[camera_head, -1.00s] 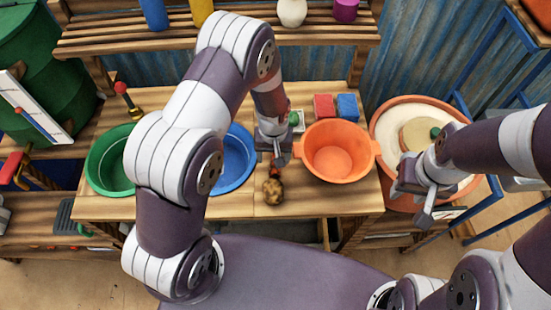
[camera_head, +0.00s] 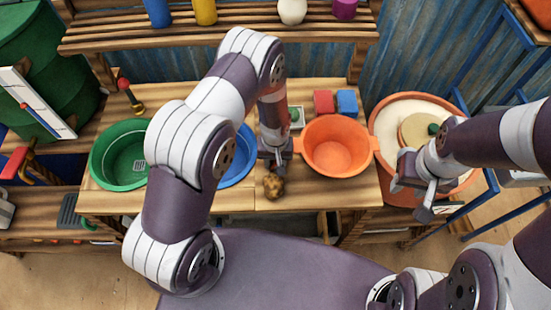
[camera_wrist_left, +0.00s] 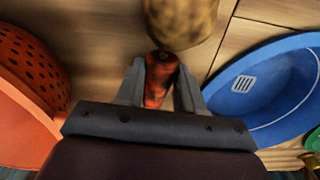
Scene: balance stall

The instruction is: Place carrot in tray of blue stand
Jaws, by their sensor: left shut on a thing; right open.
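The carrot (camera_wrist_left: 160,78) is a mottled red-orange piece between the fingers of my left gripper in the left wrist view. My left gripper (camera_head: 275,160) is shut on it, low over the table, and hides it in the head view. A brown potato-like lump (camera_head: 273,186) lies just in front of the gripper; it also shows at the top of the wrist view (camera_wrist_left: 180,20). The blue tray (camera_head: 238,165) is left of the gripper, partly hidden by my left arm; it also shows in the wrist view (camera_wrist_left: 270,85). My right gripper (camera_head: 425,200) is open and empty at the right.
A green basin (camera_head: 118,178) stands left of the blue one. An orange perforated bowl (camera_head: 337,150) is close right of my left gripper. Red (camera_head: 323,103) and blue (camera_head: 347,103) blocks sit behind it. A round orange tub (camera_head: 385,125) is at the right.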

